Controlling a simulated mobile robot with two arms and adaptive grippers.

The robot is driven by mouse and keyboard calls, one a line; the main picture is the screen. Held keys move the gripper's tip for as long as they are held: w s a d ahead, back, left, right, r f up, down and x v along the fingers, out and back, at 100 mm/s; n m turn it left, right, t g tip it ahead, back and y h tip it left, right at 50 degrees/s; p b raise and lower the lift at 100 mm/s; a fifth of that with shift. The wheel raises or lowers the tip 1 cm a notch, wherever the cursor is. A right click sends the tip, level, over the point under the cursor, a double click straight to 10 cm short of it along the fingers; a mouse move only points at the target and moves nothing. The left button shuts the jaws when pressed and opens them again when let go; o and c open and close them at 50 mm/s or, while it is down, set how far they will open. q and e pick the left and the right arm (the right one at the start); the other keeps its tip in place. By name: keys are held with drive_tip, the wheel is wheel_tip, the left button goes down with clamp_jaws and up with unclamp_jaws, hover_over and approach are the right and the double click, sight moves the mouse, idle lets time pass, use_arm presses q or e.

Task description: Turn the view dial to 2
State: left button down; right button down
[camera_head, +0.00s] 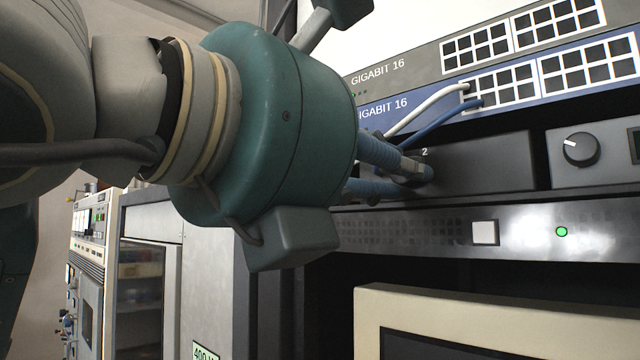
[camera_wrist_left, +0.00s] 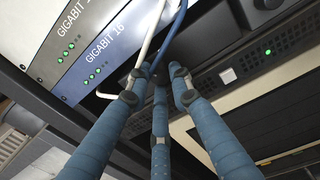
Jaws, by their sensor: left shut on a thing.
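My left gripper (camera_head: 408,178) comes in from the left with its blue fingers against the dark front panel (camera_head: 480,165) below the two switches. It is shut on a small dark dial (camera_head: 426,172), which is mostly hidden by the fingertips. A white "2" (camera_head: 424,152) is printed just above the dial; its pointer and other marks cannot be made out. In the left wrist view the three fingers (camera_wrist_left: 160,92) close in around the same spot, and the dial is hidden there. My right gripper is in neither view.
A second dial (camera_head: 580,149) with a white pointer sits farther right. A white cable (camera_head: 425,108) and a blue cable (camera_head: 440,122) hang close above the fingers. Below are a square white button (camera_head: 485,233), a green light (camera_head: 561,231) and a beige monitor (camera_head: 480,305).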

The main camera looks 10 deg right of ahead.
use_arm(q)
drive_tip(key=m+b, duration=0.1)
drive_tip(key=f+m+b, duration=0.1)
drive_tip(key=shift+m, duration=0.3)
drive_tip(key=m+b, duration=0.2)
drive_tip(key=m, duration=0.1)
drive_tip(key=shift+w+r+m, duration=0.1)
drive_tip(key=shift+m, duration=0.3)
drive_tip(key=m+b, duration=0.1)
drive_tip(key=m, duration=0.2)
drive_tip(key=shift+m, duration=0.3)
drive_tip(key=m, duration=0.4)
drive_tip(key=shift+r, duration=0.1)
drive_tip(key=shift+m, duration=0.4)
drive_tip(key=c, duration=1.8)
unclamp_jaws()
drive_tip(key=shift+o, duration=1.2)
drive_tip(key=shift+w+a+r+g+h, duration=0.1)
drive_tip(key=shift+a+r+g+h, duration=0.05)
drive_tip(key=shift+g+h, duration=0.2)
